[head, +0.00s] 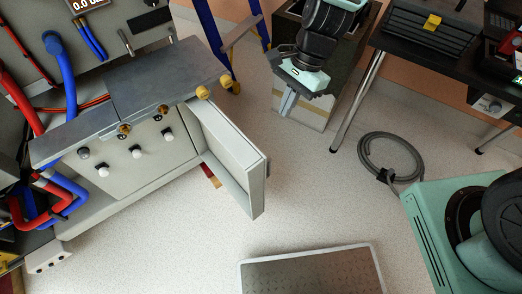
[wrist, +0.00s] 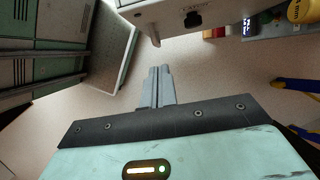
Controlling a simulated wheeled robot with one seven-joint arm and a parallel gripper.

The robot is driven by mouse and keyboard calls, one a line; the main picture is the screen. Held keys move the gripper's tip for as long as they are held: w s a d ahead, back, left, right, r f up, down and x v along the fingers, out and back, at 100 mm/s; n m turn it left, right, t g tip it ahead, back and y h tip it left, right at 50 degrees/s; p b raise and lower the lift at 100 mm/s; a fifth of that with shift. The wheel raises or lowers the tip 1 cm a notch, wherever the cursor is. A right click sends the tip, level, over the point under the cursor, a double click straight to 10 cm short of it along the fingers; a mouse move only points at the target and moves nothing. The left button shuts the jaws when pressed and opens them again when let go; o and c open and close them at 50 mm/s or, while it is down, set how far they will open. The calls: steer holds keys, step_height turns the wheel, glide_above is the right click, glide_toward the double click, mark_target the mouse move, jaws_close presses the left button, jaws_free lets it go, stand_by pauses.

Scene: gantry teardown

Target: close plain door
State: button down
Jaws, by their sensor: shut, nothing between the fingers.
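The plain door (head: 229,152) is a pale grey panel with a raised rim. In the head view it stands open, swung out from the right end of the grey cabinet (head: 120,170). My gripper (head: 287,103) is to the right of the door and apart from it, pointing down with its fingers together and empty. In the wrist view the shut fingers (wrist: 160,82) point towards a pale body (wrist: 185,15) with a black socket at the top edge. I cannot tell whether that is the door or the cabinet.
Yellow knobs (head: 202,92) stick out at the cabinet's top edge near the door. A blue trestle (head: 215,40) stands behind. A metal plate (head: 312,274) lies on the floor in front. A coiled grey hose (head: 391,160) lies to the right. Floor between door and hose is clear.

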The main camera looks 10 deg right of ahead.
steer(key=s+a+f+b, duration=0.1)
steer(key=s+a+f, duration=0.3)
steer(key=f, duration=0.5)
steer(key=shift+a, duration=1.2)
steer(key=shift+s+f, duration=0.1)
steer(key=shift+s+a, duration=0.1)
